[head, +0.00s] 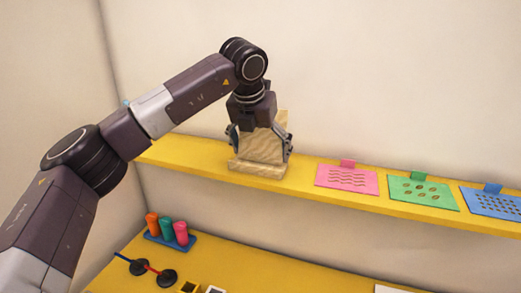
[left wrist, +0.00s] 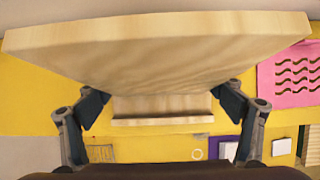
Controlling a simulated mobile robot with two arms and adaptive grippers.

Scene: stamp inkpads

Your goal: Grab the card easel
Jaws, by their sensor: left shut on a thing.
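The card easel (head: 259,148) is a light wooden stand with a front ledge, on the yellow shelf (head: 200,158). My left gripper (head: 259,146) comes down on it from above and is shut on it, one finger at each side. In the left wrist view the easel (left wrist: 160,50) fills the top, its ledge below, between the fingers of my left gripper (left wrist: 160,108). I cannot tell whether the easel's base touches the shelf. My right gripper is in neither view.
Pink (head: 346,181), green (head: 423,192) and blue (head: 494,204) patterned cards lie on the shelf to the right. On the lower yellow surface are a blue rack (head: 170,240) with three coloured cylinders and two dark round-ended stamps (head: 167,277). The wall is close behind the shelf.

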